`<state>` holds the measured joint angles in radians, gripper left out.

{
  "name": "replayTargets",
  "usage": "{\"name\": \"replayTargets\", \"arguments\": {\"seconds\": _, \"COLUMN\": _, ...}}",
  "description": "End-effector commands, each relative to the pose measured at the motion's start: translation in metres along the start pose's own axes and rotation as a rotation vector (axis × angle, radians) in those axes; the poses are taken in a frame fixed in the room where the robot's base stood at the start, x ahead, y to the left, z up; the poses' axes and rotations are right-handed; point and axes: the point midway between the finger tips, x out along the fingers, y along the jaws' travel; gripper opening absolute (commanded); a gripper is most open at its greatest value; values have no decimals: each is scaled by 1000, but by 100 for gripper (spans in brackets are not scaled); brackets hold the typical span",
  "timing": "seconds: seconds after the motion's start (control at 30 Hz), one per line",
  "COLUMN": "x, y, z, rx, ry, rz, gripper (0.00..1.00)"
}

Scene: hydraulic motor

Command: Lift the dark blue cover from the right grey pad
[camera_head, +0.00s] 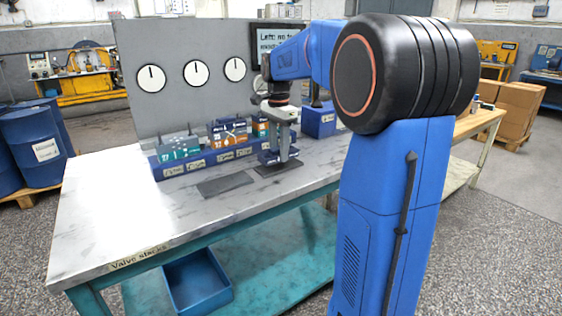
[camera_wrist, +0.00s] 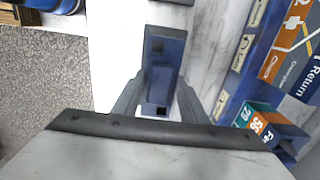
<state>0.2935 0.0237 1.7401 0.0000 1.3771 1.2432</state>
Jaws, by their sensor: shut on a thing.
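The dark blue cover (camera_head: 267,157) is between the fingers of my gripper (camera_head: 281,154), above the right grey pad (camera_head: 282,169). I cannot tell whether its underside touches the pad. In the wrist view the cover (camera_wrist: 166,72) is a narrow blue block with two dark square marks, with a finger along each side. My gripper (camera_wrist: 158,108) is shut on it. The right pad cannot be made out in the wrist view. The left grey pad (camera_head: 228,185) lies bare on the table.
A blue rack (camera_head: 160,172) of labelled valve stacks stands behind the pads, close to my gripper. A blue box (camera_head: 319,122) stands at the back right. A grey panel with gauges (camera_head: 196,72) rises behind. The table's (camera_head: 125,215) front left is clear.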

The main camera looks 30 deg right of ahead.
Motion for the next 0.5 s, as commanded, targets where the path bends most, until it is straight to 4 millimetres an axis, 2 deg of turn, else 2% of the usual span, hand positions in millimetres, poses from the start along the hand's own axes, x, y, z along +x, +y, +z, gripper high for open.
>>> {"name": "replayTargets", "arguments": {"seconds": 0.5, "x": -25, "y": 0, "z": 0, "rx": 0, "ry": 0, "rz": -1, "gripper": 0}}
